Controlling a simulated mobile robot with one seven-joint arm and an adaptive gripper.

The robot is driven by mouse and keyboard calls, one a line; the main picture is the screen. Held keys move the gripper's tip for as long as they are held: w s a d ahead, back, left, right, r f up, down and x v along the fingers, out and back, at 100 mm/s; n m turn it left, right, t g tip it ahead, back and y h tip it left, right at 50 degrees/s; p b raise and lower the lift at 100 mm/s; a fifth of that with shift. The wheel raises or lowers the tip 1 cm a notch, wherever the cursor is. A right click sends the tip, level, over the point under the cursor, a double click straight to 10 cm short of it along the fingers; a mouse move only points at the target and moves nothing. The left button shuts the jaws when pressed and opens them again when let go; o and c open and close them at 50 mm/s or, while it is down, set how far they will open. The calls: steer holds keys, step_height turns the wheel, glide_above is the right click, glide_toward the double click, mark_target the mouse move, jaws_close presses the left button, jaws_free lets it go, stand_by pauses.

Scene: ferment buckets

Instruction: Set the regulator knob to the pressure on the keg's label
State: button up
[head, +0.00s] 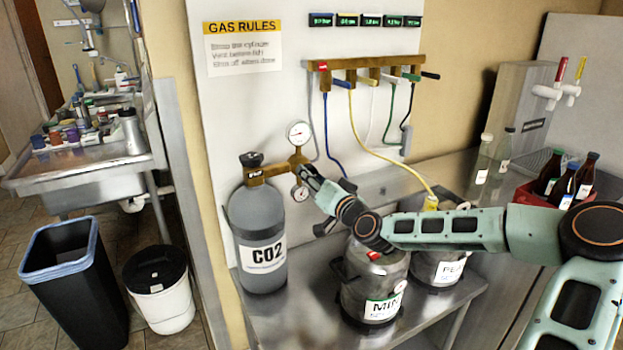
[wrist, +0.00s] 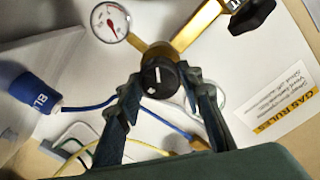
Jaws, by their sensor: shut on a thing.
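The regulator is a brass body (head: 272,173) on the grey CO2 cylinder (head: 262,205), with an upper gauge (head: 299,133) and a lower gauge (head: 299,194). One gauge also shows in the wrist view (wrist: 110,22); its reading is too small to tell. The black regulator knob (wrist: 160,77) has a white mark on its face. My gripper (wrist: 162,86) is shut on it, one finger at each side. In the head view my gripper (head: 310,178) hides the knob. A keg (head: 362,268) has a label (head: 383,306) starting "MIN"; its small print is unreadable. Another keg (head: 432,262) stands behind it.
A brass manifold (head: 372,63) with coloured valves and hoses hangs above. A blue hose connector (wrist: 38,90) is near my gripper in the wrist view. A red crate of bottles (head: 530,194) stands right. A bin (head: 75,290) and white bucket (head: 160,290) are on the floor.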

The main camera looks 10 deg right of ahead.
steer(key=shift+m+b, duration=0.4)
steer(key=shift+m, duration=3.1)
steer(key=o, duration=1.2)
steer(key=shift+c, duration=0.2)
steer(key=v, duration=1.2)
steer(key=shift+d, duration=0.1)
